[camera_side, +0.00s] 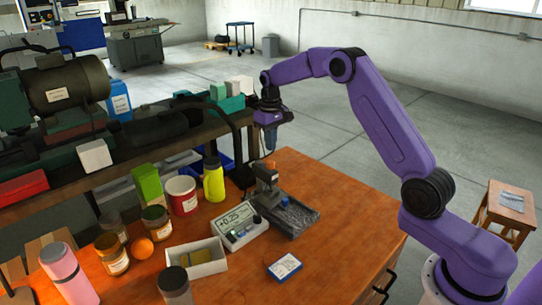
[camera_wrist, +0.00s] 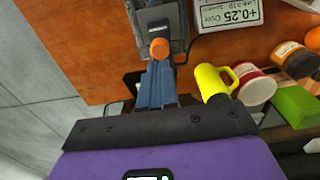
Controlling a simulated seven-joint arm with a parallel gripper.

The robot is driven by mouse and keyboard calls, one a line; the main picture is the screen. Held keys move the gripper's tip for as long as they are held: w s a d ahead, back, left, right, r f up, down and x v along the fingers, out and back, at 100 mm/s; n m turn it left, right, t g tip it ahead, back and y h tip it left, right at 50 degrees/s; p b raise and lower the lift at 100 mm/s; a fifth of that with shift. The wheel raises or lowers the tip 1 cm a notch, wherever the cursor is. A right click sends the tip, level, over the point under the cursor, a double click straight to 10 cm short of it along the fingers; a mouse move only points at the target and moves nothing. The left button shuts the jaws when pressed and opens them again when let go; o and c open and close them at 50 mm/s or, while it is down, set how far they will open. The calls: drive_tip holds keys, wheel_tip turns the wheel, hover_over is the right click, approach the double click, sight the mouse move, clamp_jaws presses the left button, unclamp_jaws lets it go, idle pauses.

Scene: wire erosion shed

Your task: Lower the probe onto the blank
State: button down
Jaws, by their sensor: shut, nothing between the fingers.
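A gauge stand with a dark upright (camera_side: 265,180) and a grey flat base (camera_side: 297,222) stands on the orange-brown bench; it also shows at the top of the wrist view (camera_wrist: 155,22). A small blue piece (camera_side: 285,201) shows on the base; I cannot tell whether it is the blank. An orange knob (camera_wrist: 159,48) shows just beyond my fingertips in the wrist view. The probe's tip is too small to make out. A readout box (camera_side: 240,231) beside the stand shows +0.25. My gripper (camera_side: 270,151) is shut and empty, pointing down above the stand; contact is unclear.
A yellow mug (camera_side: 213,181), a red and white can (camera_side: 181,195) and a green box (camera_side: 147,183) stand left of the stand. A white tray (camera_side: 194,268) and a blue-edged card (camera_side: 285,267) lie in front. The bench's right side is clear.

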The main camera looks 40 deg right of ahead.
drive_tip(key=shift+r, duration=2)
drive_tip(key=s+a+r+n, duration=0.2)
drive_tip(key=s+a+n, duration=0.1)
drive_tip(key=s+a, duration=0.55)
drive_tip(key=s+a+r+n, duration=0.2)
drive_tip(key=s+a+n, duration=0.1)
drive_tip(key=s+a, duration=0.6)
drive_tip(key=s+d+f+n, duration=0.1)
drive_tip(key=s+d+n, duration=0.1)
drive_tip(key=s, duration=1.1)
drive_tip(key=s+d+f+n, duration=0.2)
drive_tip(key=s+d+n, duration=0.1)
drive_tip(key=s, duration=1.1)
drive_tip(key=shift+n, duration=0.8)
